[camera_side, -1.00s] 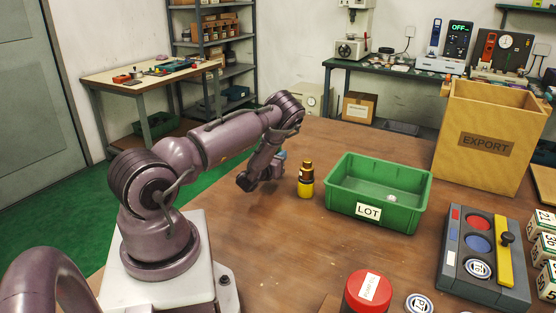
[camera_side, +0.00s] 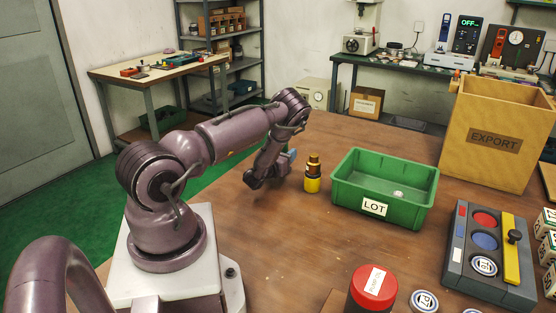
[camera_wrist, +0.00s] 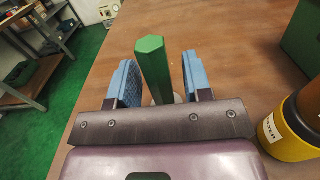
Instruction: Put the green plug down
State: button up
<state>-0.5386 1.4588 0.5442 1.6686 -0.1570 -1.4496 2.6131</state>
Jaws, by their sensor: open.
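The green plug (camera_wrist: 153,68) is a six-sided bar. In the wrist view it stands between the two blue fingers of my gripper (camera_wrist: 160,78), with a gap on either side. My gripper is open around it. The plug's lower end is mostly hidden behind the gripper body, with a pale round part just showing at its base. In the side view my gripper (camera_side: 279,172) is low over the table, left of the yellow and brown bottle, and the plug is hidden there.
The yellow and brown bottle (camera_side: 312,177) stands close to the right of my gripper. Further right are the green LOT bin (camera_side: 398,212), the EXPORT box (camera_side: 480,170) and a grey tray (camera_side: 463,275). A red-lidded jar (camera_side: 372,290) stands in front. Bare table (camera_side: 275,245) lies between.

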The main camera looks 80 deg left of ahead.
jog(key=v, duration=1.2)
